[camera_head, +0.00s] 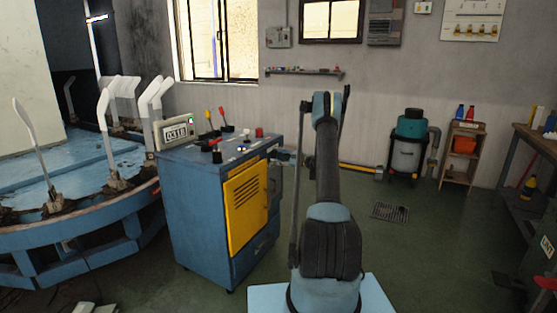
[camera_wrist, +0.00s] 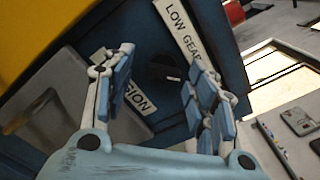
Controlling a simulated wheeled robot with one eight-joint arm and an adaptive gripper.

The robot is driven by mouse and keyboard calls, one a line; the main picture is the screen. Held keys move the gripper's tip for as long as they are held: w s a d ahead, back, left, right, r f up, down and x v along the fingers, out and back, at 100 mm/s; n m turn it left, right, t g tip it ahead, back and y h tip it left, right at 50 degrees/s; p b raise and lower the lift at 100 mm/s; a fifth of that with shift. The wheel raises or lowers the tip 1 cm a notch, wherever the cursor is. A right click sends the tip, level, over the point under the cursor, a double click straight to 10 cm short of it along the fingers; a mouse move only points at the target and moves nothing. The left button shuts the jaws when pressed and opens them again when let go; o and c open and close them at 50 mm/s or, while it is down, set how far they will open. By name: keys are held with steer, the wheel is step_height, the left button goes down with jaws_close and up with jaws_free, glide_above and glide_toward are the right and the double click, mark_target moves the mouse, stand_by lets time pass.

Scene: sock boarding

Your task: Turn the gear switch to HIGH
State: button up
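The gear switch (camera_wrist: 166,71) shows in the wrist view as a dark, partly shadowed knob on a blue panel, between and beyond my fingers. A white plate reading "LOW GEAR" (camera_wrist: 179,27) runs beside it, partly covered by my right finger. Another label ending in "SION" (camera_wrist: 139,101) lies below it, partly hidden by the left finger. My gripper (camera_wrist: 160,58) is open, with its fingers apart on either side of the knob; contact cannot be told. In the head view the blue control cabinet (camera_head: 190,215) stands left of my arm, and the switch cannot be made out.
The cabinet has a yellow door (camera_head: 246,205), and levers and a red button (camera_head: 259,132) on top. A grey box (camera_wrist: 62,105) is fixed beside the switch. A blue round machine (camera_head: 100,222) with white sock forms stands left.

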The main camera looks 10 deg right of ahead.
steer(key=shift+d, duration=0.1)
steer(key=v, duration=1.1)
steer(key=shift+s+d, duration=0.25)
steer(key=shift+d, duration=0.05)
